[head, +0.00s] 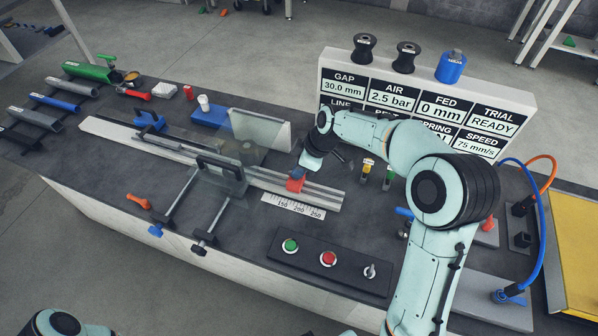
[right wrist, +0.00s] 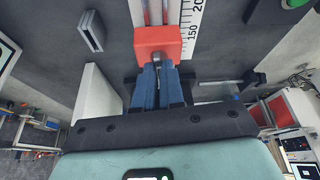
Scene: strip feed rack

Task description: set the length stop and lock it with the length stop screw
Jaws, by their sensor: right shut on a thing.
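The length stop is a red block (head: 296,185) on the grey rail near the white scale (head: 292,206), close to the 150 mark. It also fills the top middle of the right wrist view (right wrist: 157,40). My right gripper (head: 299,172) is at the block's rear side. In the right wrist view its blue-grey fingers (right wrist: 158,68) are closed together on the small grey length stop screw (right wrist: 157,57), which stands out from the red block. The fingertips hide most of the screw. My left gripper is out of view; only a piece of my left arm shows at the lower left.
A clear guard and a dark frame (head: 221,176) stand left of the stop. A button panel (head: 328,260) with green and red buttons lies in front. The sign board (head: 430,100) stands behind my right arm. Small bottles (head: 367,168) stand right of the rail.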

